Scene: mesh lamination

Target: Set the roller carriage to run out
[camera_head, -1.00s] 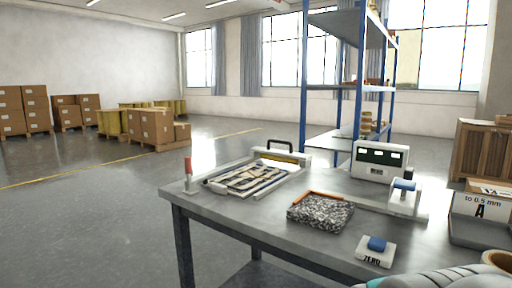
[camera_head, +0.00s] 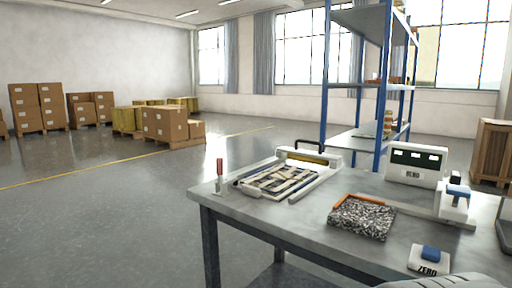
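The laminating device with its roller carriage (camera_head: 308,158) stands on the left part of the grey table (camera_head: 330,212). The carriage has a black handle and lies across the far end of the bed. A striped, patterned sheet (camera_head: 278,181) lies on the bed. A red-handled lever (camera_head: 219,172) stands at the table's left corner, beside the device. Part of my arm shows at the bottom right edge. My gripper is not in view.
A speckled block with an orange edge (camera_head: 362,217) lies mid-table. A white box with a blue button marked ZERO (camera_head: 428,262) is at the front. A display unit (camera_head: 416,164) and a blue-topped device (camera_head: 455,204) stand at the right. Open floor lies left.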

